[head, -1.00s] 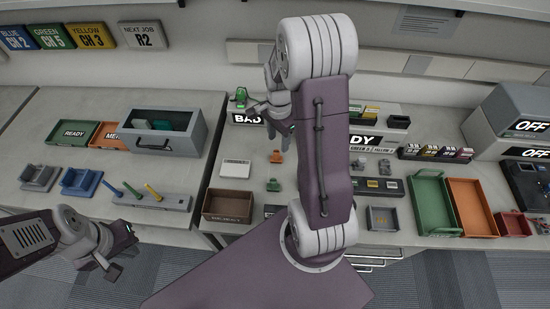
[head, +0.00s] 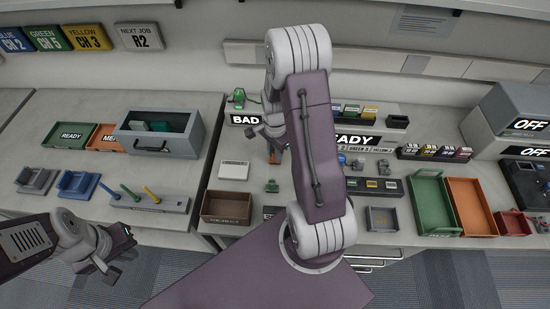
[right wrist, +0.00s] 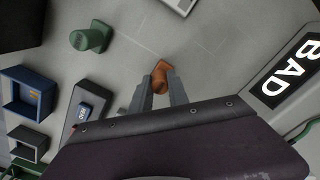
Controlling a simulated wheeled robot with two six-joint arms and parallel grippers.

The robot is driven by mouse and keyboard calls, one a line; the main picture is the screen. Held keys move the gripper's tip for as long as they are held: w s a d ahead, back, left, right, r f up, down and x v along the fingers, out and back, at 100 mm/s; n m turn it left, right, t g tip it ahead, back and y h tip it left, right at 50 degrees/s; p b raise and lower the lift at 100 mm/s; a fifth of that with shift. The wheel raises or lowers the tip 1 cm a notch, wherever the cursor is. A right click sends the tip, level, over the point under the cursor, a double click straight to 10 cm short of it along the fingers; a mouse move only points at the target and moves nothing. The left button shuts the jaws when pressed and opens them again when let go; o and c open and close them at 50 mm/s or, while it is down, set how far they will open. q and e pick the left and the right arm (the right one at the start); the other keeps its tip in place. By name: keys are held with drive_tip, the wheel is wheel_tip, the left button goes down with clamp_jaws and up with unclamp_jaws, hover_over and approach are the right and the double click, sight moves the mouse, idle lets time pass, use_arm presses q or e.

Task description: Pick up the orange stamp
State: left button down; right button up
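The orange stamp (right wrist: 158,74) stands on the light grey worktop, and its knob lies between the fingertips of my right gripper (right wrist: 160,82) in the right wrist view. The two fingers are apart, and I cannot see contact with the stamp. In the head view the orange stamp (head: 274,157) shows just below my right gripper (head: 272,143), partly hidden by it. My left gripper (head: 107,262) hangs at the lower left, away from the stamp, and its fingers are too small to judge.
A green stamp (right wrist: 91,37) stands near the orange one. The BAD sign (right wrist: 290,69) is to the right in the right wrist view. A brown box (head: 226,206) and a white pad (head: 234,170) lie to the left in the head view. My right arm hides part of the worktop.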

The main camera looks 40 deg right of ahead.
clamp_jaws()
drive_tip(key=shift+w+r, duration=0.1)
drive_tip(key=shift+r, duration=0.15)
drive_tip(key=r, duration=0.4)
drive_tip(key=shift+s+d, duration=0.15)
drive_tip(key=shift+s, duration=0.1)
drive_tip(key=s+d+r, duration=0.3)
drive_tip(key=s+r, duration=0.3)
drive_tip(key=s, duration=0.4)
drive_tip(key=shift+s+d+r, duration=0.25)
drive_tip(key=shift+s+d, duration=0.05)
drive_tip(key=shift+d, duration=0.05)
drive_tip(key=shift+o, duration=0.2)
unclamp_jaws()
